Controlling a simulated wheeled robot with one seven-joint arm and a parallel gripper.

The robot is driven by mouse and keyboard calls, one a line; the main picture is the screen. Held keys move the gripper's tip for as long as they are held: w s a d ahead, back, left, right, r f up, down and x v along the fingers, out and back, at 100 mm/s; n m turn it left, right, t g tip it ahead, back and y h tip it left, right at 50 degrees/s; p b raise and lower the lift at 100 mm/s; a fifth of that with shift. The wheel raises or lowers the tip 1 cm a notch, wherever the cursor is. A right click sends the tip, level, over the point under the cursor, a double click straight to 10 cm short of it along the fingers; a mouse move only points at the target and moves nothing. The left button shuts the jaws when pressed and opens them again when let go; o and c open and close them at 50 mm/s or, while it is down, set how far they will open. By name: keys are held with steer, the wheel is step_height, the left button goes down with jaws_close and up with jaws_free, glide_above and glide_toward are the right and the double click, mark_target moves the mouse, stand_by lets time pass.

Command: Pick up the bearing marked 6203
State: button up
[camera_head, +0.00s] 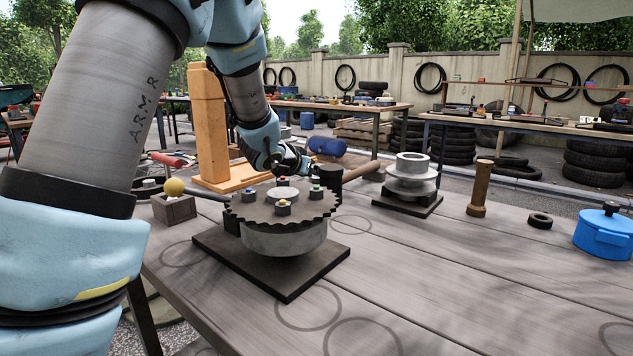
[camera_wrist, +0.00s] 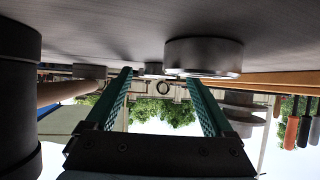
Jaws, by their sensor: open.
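No marking 6203 is legible in either view. In the head view a toothed disc (camera_head: 291,235) stands on a dark square base plate on the table. Around its pale hub (camera_head: 281,194) sit several small grey round pieces with coloured tops: a red-topped one (camera_head: 282,181), a green-topped one (camera_head: 316,192), a yellow-topped one (camera_head: 283,208) and a blue-topped one (camera_head: 248,195). My gripper (camera_head: 292,165) is just behind and above the red-topped piece. In the wrist view my open gripper (camera_wrist: 158,76) has nothing between its teal fingers. Grey round pieces (camera_wrist: 203,57) show near the fingertips, upside down.
A wooden-handled hammer (camera_head: 345,175) lies behind the disc. A small box with a yellow ball (camera_head: 174,187) is to the left. A stepped pulley (camera_head: 411,180), brass post (camera_head: 479,190), black ring (camera_head: 540,220) and blue pot (camera_head: 603,235) stand right. The front tabletop is clear.

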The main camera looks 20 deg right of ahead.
jaws_close()
stand_by(0.8)
